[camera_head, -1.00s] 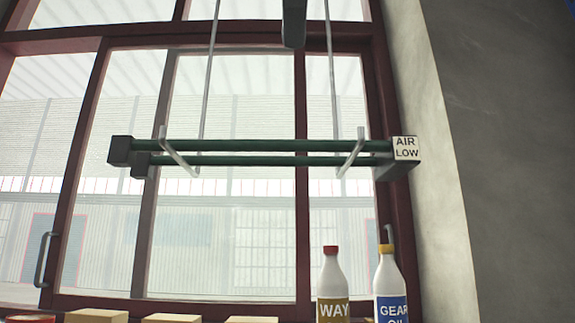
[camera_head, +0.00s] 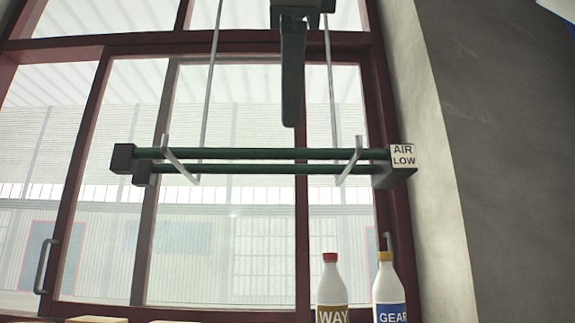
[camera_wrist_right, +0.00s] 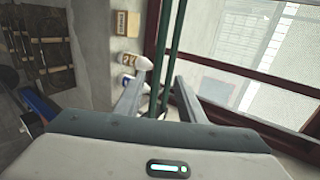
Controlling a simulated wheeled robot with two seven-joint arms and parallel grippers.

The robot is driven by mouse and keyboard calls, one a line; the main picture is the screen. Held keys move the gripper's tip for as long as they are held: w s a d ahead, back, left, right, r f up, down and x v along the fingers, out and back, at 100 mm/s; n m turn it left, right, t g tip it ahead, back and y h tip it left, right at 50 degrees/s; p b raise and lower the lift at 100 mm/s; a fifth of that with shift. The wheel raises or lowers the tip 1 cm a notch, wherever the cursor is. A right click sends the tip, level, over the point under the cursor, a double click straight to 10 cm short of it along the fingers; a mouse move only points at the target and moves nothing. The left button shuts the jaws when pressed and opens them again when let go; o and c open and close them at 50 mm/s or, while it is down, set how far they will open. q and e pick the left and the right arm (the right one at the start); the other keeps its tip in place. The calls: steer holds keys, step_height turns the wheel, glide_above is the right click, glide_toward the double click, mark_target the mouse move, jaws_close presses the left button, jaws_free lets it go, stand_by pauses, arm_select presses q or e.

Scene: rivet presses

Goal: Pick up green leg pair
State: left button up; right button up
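The green leg pair (camera_head: 270,161) is two dark green bars lying level, one just behind the other, with dark end blocks and a white "AIR LOW" label at the right end. It hangs on two pale hooks in front of the window. My right gripper (camera_head: 289,120) comes down from the top, above the bars in the picture and apart from them there; its fingers overlap edge-on. In the right wrist view its fingers (camera_wrist_right: 160,84) are spread and empty, with the green bars (camera_wrist_right: 170,45) running between them in the picture. My left gripper is not in view.
Two white bottles, one labelled "WAY" (camera_head: 331,290) and one "GEAR" (camera_head: 388,290), stand below the bars at right. Tan boxes (camera_head: 180,321) show at the bottom edge. Thin rods rise behind the bars. A grey wall (camera_head: 500,180) is at right.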

mark_target(286, 149)
steer(key=x, duration=0.2)
steer(key=shift+w+f, duration=0.2)
steer(key=shift+w, duration=0.15)
steer(key=x, duration=0.1)
steer(key=p+x, duration=0.1)
steer(key=x, duration=0.3)
steer(key=shift+a+f+p, duration=0.25)
steer(key=shift+a+p, duration=0.05)
steer(key=shift+p, duration=0.05)
steer(key=shift+s, duration=0.1)
